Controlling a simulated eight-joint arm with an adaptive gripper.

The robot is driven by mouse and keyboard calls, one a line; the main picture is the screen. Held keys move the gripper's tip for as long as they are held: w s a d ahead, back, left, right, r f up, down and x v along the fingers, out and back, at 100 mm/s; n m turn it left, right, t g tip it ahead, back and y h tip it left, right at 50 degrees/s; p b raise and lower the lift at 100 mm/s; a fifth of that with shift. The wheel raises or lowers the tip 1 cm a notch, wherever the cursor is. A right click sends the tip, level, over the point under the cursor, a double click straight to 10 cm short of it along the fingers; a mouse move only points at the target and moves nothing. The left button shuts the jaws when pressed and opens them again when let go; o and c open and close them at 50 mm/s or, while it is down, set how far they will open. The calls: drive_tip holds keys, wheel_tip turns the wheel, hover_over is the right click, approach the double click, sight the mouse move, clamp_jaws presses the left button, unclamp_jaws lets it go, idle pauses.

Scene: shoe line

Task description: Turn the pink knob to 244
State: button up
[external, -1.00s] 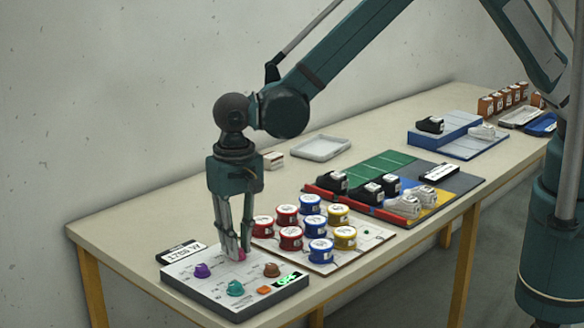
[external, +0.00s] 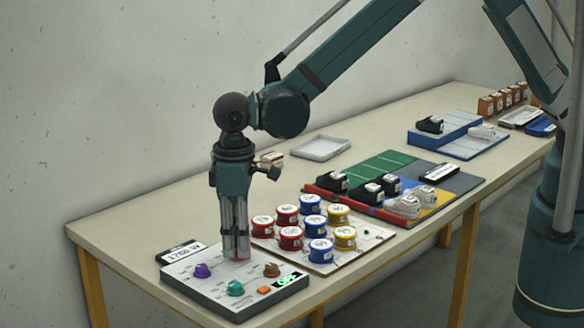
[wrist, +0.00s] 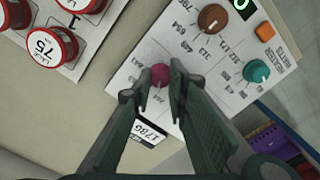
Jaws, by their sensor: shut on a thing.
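The pink knob (wrist: 160,75) sits on the control panel (external: 205,284) near its back edge. In the external view my gripper (external: 236,256) points straight down over it and hides nearly all of it. In the wrist view the knob shows between my fingertips. My gripper is shut on the knob. The printed numbers around the knob are mostly covered by my fingers, and I cannot read its pointer.
The panel also carries a purple knob (external: 202,271), a teal knob (external: 235,288), a brown knob (external: 271,270), an orange button (external: 264,290) and a green display (external: 287,280). A board with red, blue and yellow spools (external: 320,250) stands close on the right.

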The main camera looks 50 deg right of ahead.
drive_tip(key=shift+n, duration=0.9)
drive_tip(key=o, duration=0.9)
drive_tip(key=shift+r, duration=0.2)
wheel_tip(320, 180, up, 12)
drive_tip(key=shift+f, duration=0.15)
idle(0.4)
